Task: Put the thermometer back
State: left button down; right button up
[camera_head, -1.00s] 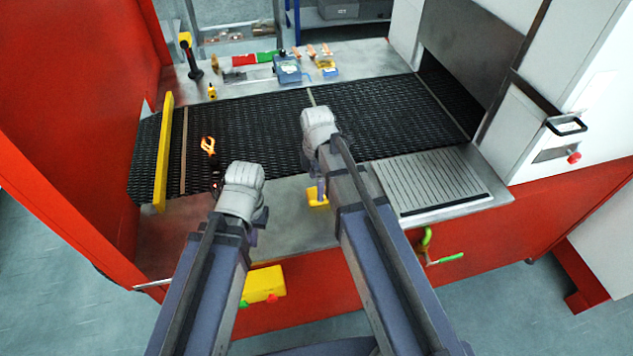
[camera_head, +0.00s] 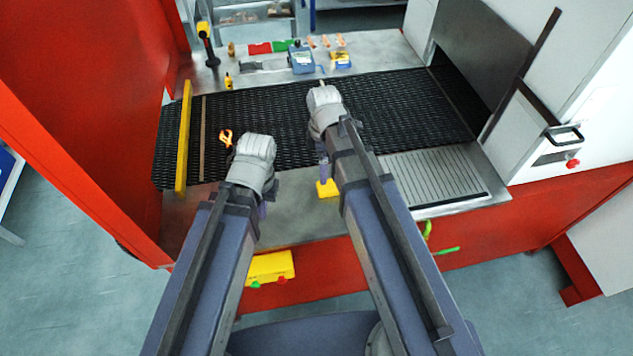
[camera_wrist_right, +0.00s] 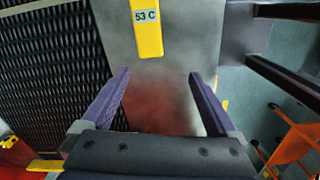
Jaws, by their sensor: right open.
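A yellow body with a small display reading 53 C, which looks like the thermometer (camera_wrist_right: 147,38), lies on the metal ledge in the right wrist view. In the head view a yellow piece (camera_head: 327,189) by my right gripper appears to be the same thing, partly covered. My right gripper (camera_wrist_right: 158,75) is open and empty, its purple fingers pointing toward the yellow body with a gap between. My left gripper (camera_head: 262,210) is low over the front ledge at the left, its jaws mostly hidden behind the wrist. A black upright holder with a yellow top (camera_head: 205,42) stands at the back left.
The black mesh belt (camera_head: 390,110) runs across, with a yellow bar (camera_head: 184,140) at its left end. A glowing orange piece (camera_head: 226,138) sits on it near my left wrist. A blue box (camera_head: 302,60) and small items stand behind. A grooved plate (camera_head: 435,180) is at right.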

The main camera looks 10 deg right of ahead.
jog(key=s+a+m+h, duration=0.1)
jog(key=s+a+m, duration=0.4)
jog(key=s+m, duration=0.7)
jog(key=shift+a+m, duration=0.3)
jog(key=shift+a, duration=0.1)
jog(key=shift+s, duration=0.1)
